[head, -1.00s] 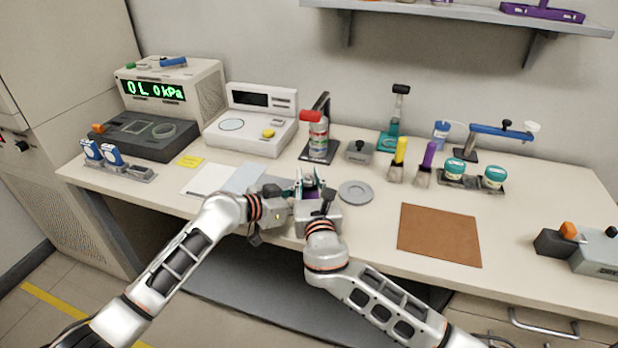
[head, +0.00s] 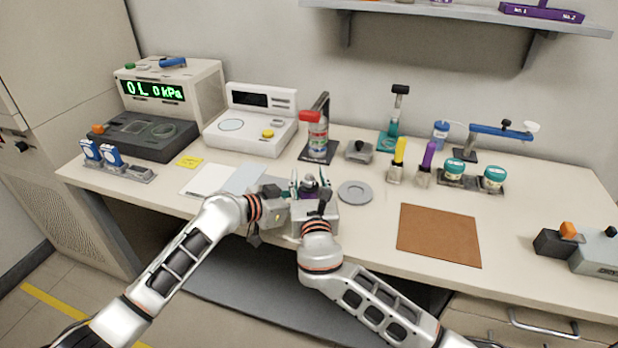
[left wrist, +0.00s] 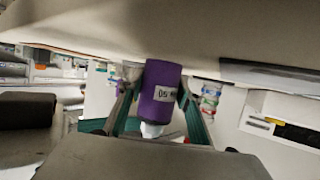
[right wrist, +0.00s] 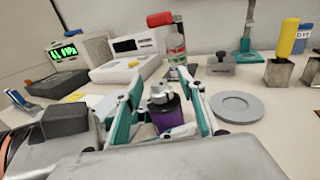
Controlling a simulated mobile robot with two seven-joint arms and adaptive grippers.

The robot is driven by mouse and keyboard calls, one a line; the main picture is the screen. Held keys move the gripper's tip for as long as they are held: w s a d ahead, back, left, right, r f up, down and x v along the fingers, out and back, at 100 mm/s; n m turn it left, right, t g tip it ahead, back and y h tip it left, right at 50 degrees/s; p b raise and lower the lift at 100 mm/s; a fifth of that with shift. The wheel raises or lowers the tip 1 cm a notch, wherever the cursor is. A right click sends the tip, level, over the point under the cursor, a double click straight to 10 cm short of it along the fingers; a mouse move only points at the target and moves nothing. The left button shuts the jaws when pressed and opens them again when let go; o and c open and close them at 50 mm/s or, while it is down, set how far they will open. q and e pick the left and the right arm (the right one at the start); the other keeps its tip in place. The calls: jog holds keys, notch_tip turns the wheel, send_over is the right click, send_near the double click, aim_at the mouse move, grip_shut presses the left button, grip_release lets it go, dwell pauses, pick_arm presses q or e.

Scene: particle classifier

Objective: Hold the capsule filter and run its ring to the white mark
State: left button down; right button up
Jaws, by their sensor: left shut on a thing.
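The capsule filter is a purple cylinder with a grey knobbed top, standing above the table's front edge in the head view (head: 308,194). In the right wrist view the grey top (right wrist: 162,92) and purple body (right wrist: 167,118) sit between the teal fingers of my right gripper (right wrist: 168,98), with gaps on both sides. I cannot make out the white mark on the ring.
A grey round dish (head: 355,192) lies just right of the grippers. White and blue sheets (head: 208,180) lie to the left. A red-capped bottle (head: 318,138) stands behind.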

notch_tip(320, 180, up, 10)
dwell(0.5)
jog(key=shift+w, duration=0.15)
jog(key=w+a+g, duration=0.1)
jog(key=w+g, duration=0.1)
jog(key=g+h, duration=0.1)
jog(key=g, duration=1.1)
send_near(309, 175)
jog(key=shift+t, duration=0.3)
jog(key=x, duration=0.9)
jog(key=shift+s+f, duration=0.1)
jog(key=shift+s, duration=0.25)
jog(key=shift+c, duration=0.5)
